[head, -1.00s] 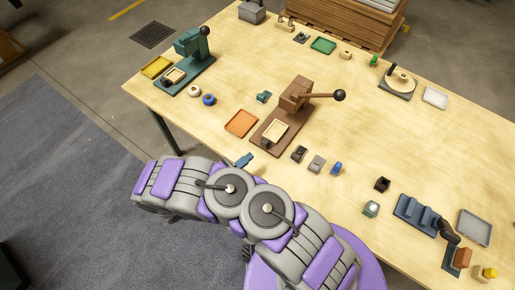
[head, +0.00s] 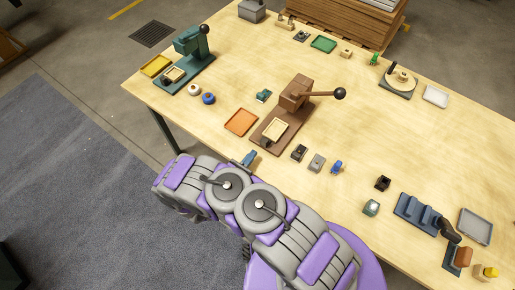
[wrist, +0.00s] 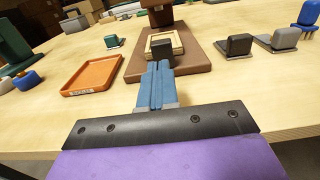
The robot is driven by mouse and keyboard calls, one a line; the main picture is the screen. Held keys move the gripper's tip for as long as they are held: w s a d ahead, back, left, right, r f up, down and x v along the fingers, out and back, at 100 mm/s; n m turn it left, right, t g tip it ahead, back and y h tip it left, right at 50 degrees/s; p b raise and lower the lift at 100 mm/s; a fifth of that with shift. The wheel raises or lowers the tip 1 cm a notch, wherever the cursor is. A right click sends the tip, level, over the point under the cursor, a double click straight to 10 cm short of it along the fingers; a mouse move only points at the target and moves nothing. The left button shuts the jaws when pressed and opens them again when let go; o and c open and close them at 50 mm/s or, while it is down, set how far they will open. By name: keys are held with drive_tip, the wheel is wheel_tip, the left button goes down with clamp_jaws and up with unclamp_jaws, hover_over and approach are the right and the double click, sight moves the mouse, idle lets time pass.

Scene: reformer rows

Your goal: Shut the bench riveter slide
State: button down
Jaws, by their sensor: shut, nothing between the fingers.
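A brown lever press (head: 294,94) stands on a brown base (head: 288,126) near the table's front edge; I take it as the bench riveter. A cream-framed slide (head: 274,131) sits at the near end of its base, out in front of the press body. The slide's dark front block (wrist: 162,49) faces me in the wrist view, with the cream frame (wrist: 179,42) behind it. My gripper (head: 250,157) has blue fingers, shut and empty. In the wrist view the fingertips (wrist: 157,68) are just in front of the dark block; I cannot tell whether they touch it.
An orange tray (head: 240,122) lies left of the base. Small dark, grey and blue parts (head: 317,163) stand to its right. The press's black-knobbed lever (head: 340,94) sticks out right. A green press (head: 190,55) stands farther back left.

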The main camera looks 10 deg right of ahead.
sight(265, 139)
drive_tip(key=shift+x, duration=2.35)
drive_tip(key=b+x, duration=0.2)
drive_tip(key=x, duration=0.3)
drive_tip(key=shift+w+d+f+b, duration=0.15)
drive_tip(key=shift+w+d+b, duration=0.1)
drive_tip(key=shift+b, duration=0.1)
drive_tip(key=shift+x, duration=0.8)
drive_tip(key=shift+a, duration=0.1)
